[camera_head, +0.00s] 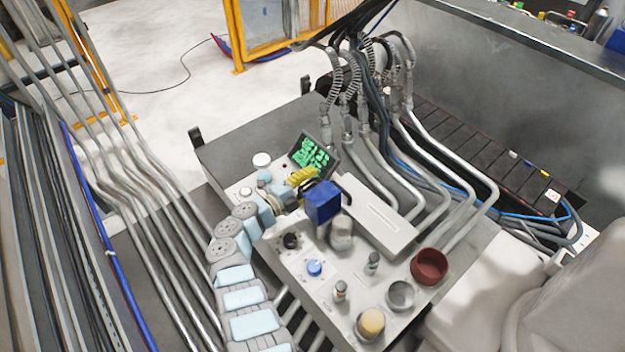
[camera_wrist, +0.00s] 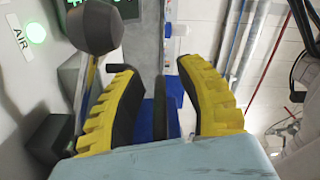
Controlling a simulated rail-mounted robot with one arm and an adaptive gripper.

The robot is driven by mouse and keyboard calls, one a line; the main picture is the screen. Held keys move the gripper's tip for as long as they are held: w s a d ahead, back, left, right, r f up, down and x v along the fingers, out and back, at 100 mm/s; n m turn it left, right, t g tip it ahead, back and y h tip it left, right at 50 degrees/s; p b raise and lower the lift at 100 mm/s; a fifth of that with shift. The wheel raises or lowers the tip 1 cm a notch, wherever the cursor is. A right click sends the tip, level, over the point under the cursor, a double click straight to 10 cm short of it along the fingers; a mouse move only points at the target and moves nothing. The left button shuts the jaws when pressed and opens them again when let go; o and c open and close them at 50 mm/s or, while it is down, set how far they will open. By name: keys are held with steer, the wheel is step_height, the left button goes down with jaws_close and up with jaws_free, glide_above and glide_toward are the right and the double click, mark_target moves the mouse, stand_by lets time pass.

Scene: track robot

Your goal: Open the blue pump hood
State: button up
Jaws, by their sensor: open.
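The blue pump hood (camera_head: 322,203) is a small dark-blue box on the light-grey machine panel, and it looks closed. My gripper (camera_head: 306,181) has yellow ribbed fingers and is just left of and above the hood in the head view. In the wrist view, my gripper (camera_wrist: 160,72) has its fingers spread apart. A dark upright bar and blue surfaces of the hood (camera_wrist: 145,120) show between and behind the fingers. The left finger hides part of the hood. I cannot tell whether either finger touches it.
A green-lit screen (camera_head: 312,153) stands behind my gripper. A dark round knob (camera_wrist: 95,27) and a green AIR light (camera_wrist: 35,32) are left of my fingers in the wrist view. A grey cylinder (camera_head: 341,233), a blue button (camera_head: 314,268) and a red bowl (camera_head: 429,266) are on the panel.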

jaws_close()
steer(key=shift+s, duration=0.1)
stand_by(0.3)
steer(key=shift+s+d+r+m, duration=0.2)
steer(key=shift+s+r+m, duration=0.1)
steer(key=shift+r+m, duration=0.3)
steer(key=shift+s+d+r+m, duration=0.25)
steer(key=shift+r+m, duration=0.2)
steer(key=shift+m, duration=0.15)
steer(key=c, duration=0.6)
jaws_free()
